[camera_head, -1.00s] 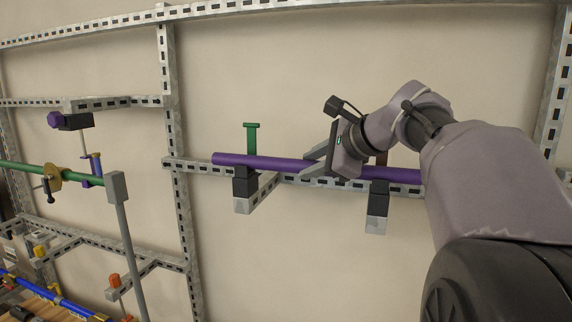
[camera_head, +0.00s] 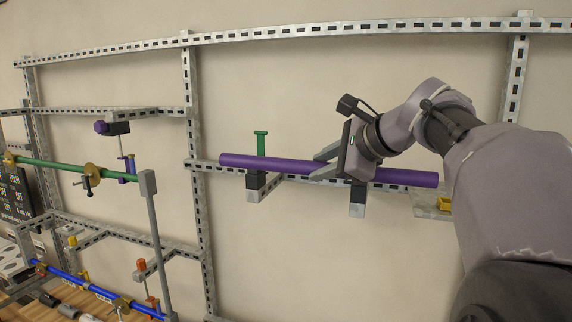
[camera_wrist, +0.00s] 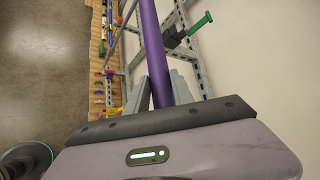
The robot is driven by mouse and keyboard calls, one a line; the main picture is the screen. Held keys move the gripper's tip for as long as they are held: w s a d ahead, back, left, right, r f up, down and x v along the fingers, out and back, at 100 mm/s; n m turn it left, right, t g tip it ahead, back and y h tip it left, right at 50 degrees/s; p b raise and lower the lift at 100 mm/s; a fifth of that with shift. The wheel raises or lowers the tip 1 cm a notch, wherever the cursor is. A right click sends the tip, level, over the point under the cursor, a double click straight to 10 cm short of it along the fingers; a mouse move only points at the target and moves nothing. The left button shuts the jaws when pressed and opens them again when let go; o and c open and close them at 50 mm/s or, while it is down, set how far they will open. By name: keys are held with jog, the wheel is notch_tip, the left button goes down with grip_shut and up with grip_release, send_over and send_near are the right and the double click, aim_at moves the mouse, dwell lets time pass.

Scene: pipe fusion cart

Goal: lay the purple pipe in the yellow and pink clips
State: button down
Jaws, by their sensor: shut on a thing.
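The purple pipe (camera_head: 395,177) is held roughly level in front of the wall frame, sloping slightly down to the right. My gripper (camera_head: 320,164) is shut on it near its middle. In the wrist view the purple pipe (camera_wrist: 153,45) runs away between the two grey fingers of my gripper (camera_wrist: 160,88). A small yellow clip (camera_head: 445,204) sits on a bracket at the right, below and beyond the pipe's right end. I cannot make out a pink clip.
A green clip (camera_head: 261,146) on a black block stands behind the pipe's left part; another black block (camera_head: 357,191) is below my wrist. A green pipe (camera_head: 60,170) and a blue pipe (camera_head: 75,278) are at the left. The wall below the brackets is bare.

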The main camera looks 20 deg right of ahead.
aim_at(319, 165)
jog(key=w, duration=0.2)
jog(key=w+d+f, duration=0.1)
jog(key=shift+s+a+b, duration=0.15)
jog(key=shift+a+b, duration=0.1)
jog(key=shift+b, duration=0.1)
jog(key=s+a+b, duration=0.5)
jog(key=s+a, duration=0.7)
jog(key=s, duration=0.2)
jog(key=shift+r, duration=0.45)
